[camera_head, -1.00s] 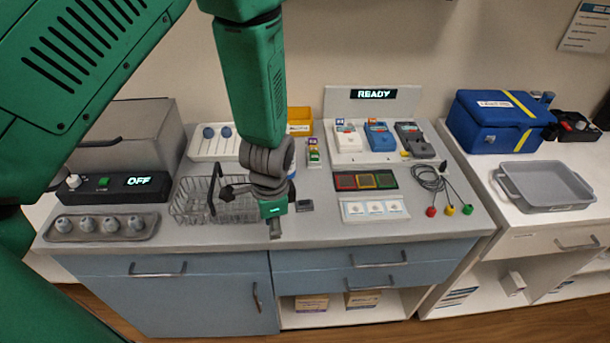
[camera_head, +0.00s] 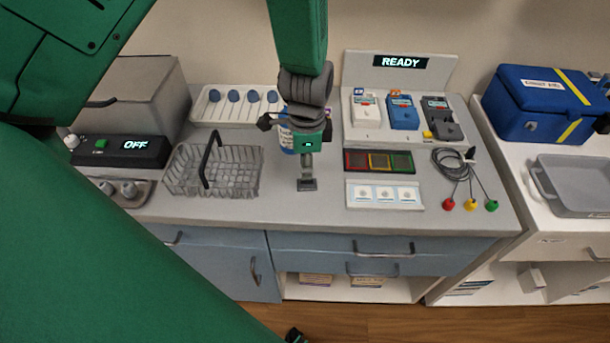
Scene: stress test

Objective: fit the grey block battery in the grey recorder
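The grey recorder (camera_head: 446,131) stands in the white rack at the back, right of a white and a blue recorder; a small yellow part shows at its lower left. A small dark-grey block (camera_head: 307,186), seemingly the grey block battery, shows at my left gripper's tip, above or on the counter. My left gripper (camera_head: 307,171) points down right at this block, its fingers overlapping the block's far edge. I cannot tell whether the fingers are closed on it or only above it.
A wire basket (camera_head: 247,185) stands left of the gripper. A white bottle (camera_head: 287,138) is partly hidden behind it. A tricolour panel (camera_head: 345,172), a white tray (camera_head: 352,203) and cables with coloured ends (camera_head: 471,204) lie to the right. The front counter strip is clear.

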